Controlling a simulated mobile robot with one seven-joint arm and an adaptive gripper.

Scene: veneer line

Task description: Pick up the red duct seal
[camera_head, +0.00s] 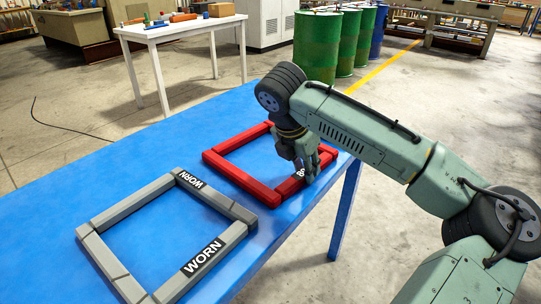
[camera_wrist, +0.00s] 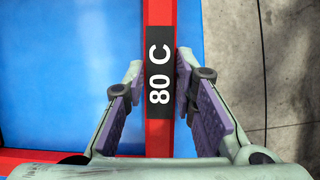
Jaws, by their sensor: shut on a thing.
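The red duct seal (camera_head: 237,183) is a square red frame lying on the blue table (camera_head: 150,150). My gripper (camera_head: 307,172) is at its near right side and hides part of that bar. In the wrist view the seal's bar (camera_wrist: 159,12) runs upright through the picture, with a black label reading "80 C". My gripper's fingers (camera_wrist: 163,80) stand on both sides of the bar at the label, and the gripper is shut on it. The seal looks flat on the table.
A grey square seal (camera_head: 112,268) marked "WORN" lies on the table to the left. The table's right edge is close beside the red seal. A white table (camera_head: 180,30) with small items and green drums (camera_head: 317,48) stand behind.

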